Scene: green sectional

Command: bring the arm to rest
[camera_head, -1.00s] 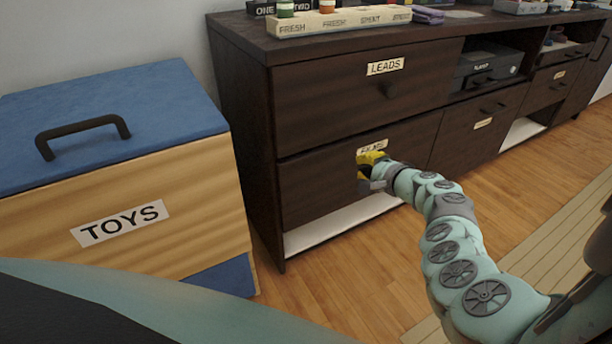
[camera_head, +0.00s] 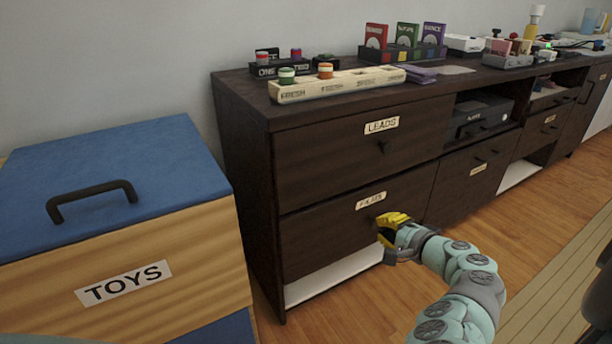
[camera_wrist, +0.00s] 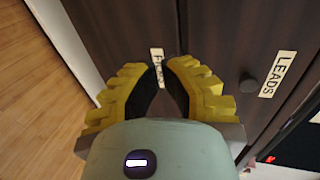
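My gripper (camera_head: 392,228), with yellow fingers at the end of my pale green jointed arm, is in front of the dark cabinet's lower left drawer (camera_head: 325,228), just below and to the right of that drawer's label. In the wrist view my gripper (camera_wrist: 161,66) shows two yellow fingers with black inner pads, spread apart. Nothing is between them; the lower drawer's label (camera_wrist: 157,68) shows through the gap. The lower drawer looks shut, and its knob is partly hidden by my gripper in the head view.
The dark cabinet's LEADS drawer (camera_head: 350,150) is shut above. A toy box (camera_head: 200,260) with a blue lid stands at left. A long light tray (camera_head: 335,84) and small items sit on the cabinet top. Wooden floor (camera_head: 350,315) is open in front.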

